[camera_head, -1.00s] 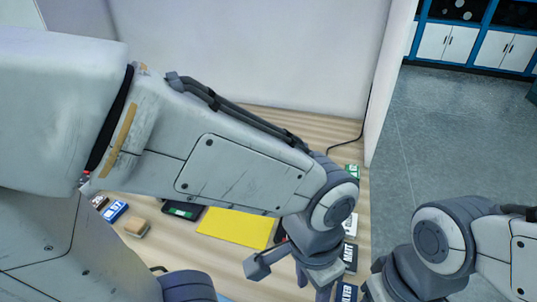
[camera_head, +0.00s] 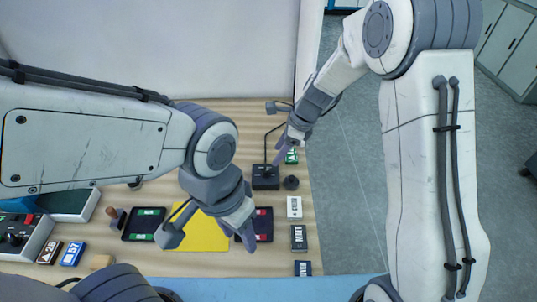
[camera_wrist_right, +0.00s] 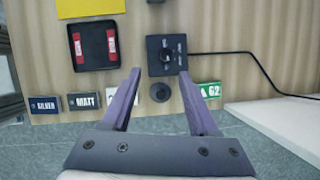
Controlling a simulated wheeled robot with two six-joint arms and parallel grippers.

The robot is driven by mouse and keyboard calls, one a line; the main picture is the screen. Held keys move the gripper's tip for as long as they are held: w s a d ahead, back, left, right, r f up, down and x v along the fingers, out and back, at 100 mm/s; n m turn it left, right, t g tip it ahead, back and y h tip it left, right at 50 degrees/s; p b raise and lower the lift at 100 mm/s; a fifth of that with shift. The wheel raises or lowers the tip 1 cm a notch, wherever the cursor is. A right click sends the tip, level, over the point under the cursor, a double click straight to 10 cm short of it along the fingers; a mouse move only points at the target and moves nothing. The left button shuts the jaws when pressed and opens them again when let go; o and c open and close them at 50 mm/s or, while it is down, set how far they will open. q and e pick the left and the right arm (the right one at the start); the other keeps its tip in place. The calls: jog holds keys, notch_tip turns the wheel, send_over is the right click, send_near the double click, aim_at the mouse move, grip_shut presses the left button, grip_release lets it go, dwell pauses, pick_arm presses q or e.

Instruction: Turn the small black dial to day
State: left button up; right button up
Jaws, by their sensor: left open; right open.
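A small black box with a dial (camera_head: 265,177) and a cable lies near the back right of the table. In the right wrist view its dial face (camera_wrist_right: 166,54) shows a knob with small pale markings, too small to read.
A round black knob-like piece (camera_head: 291,183) sits beside the dial box. A green label (camera_head: 291,157) and several word tags (camera_head: 299,237) line the right edge. A yellow sheet (camera_head: 200,235), a green-striped tray (camera_head: 144,223) and a grey machine (camera_head: 30,240) lie leftward.

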aim_at(266, 170)
jog(key=shift+m, duration=0.6)
jog(key=x, duration=0.7)
jog(key=w+p+x, duration=0.1)
jog(key=x, duration=0.2)
jog(key=shift+w+d+f, duration=0.1)
jog(key=shift+d+f, duration=0.15)
jog(key=shift+f, duration=0.15)
grip_shut()
